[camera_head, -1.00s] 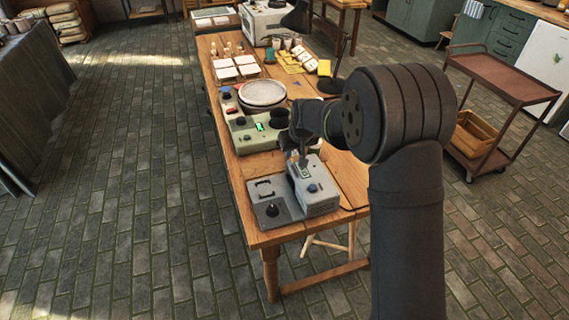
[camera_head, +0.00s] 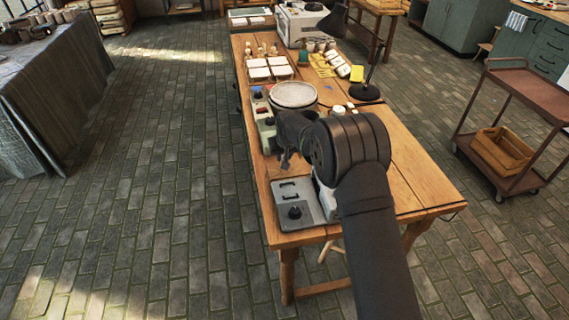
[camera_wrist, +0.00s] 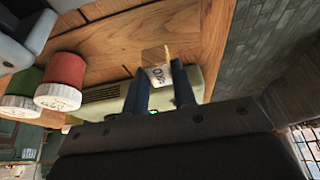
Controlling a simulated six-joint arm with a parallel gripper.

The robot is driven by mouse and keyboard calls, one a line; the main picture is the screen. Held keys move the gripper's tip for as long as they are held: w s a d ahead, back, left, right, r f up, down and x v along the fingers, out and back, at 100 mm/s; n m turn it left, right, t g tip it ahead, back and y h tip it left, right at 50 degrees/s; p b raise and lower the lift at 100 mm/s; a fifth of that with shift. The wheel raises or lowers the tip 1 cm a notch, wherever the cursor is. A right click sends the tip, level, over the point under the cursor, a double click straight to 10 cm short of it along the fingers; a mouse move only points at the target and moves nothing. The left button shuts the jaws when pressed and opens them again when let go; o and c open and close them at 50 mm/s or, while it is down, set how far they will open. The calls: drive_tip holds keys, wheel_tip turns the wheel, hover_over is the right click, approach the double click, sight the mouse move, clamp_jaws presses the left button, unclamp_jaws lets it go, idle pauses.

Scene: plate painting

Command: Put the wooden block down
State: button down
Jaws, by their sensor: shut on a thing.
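A small wooden block (camera_wrist: 155,56) with a white lettered face is between the tips of my gripper's two fingers in the wrist view. My gripper (camera_wrist: 161,86) is shut on it. In the head view my gripper (camera_head: 285,160) is over the near part of the wooden table (camera_head: 418,185), between the grey device and the green-grey device. The block cannot be made out there. From these views I cannot tell whether the block touches a surface.
A grey device (camera_head: 296,207) with a black knob sits at the table's near end, partly behind my arm. A round pale disc (camera_head: 293,94) and a green-grey device (camera_head: 265,125) lie beyond. Bare wood lies right of my arm.

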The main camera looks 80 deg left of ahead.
drive_tip(key=shift+f, duration=2)
drive_tip(key=shift+f, duration=0.15)
drive_tip(key=c, duration=1.2)
unclamp_jaws()
drive_tip(key=v, duration=1.2)
drive_tip(key=x, duration=1.2)
drive_tip(key=shift+r, duration=1.25)
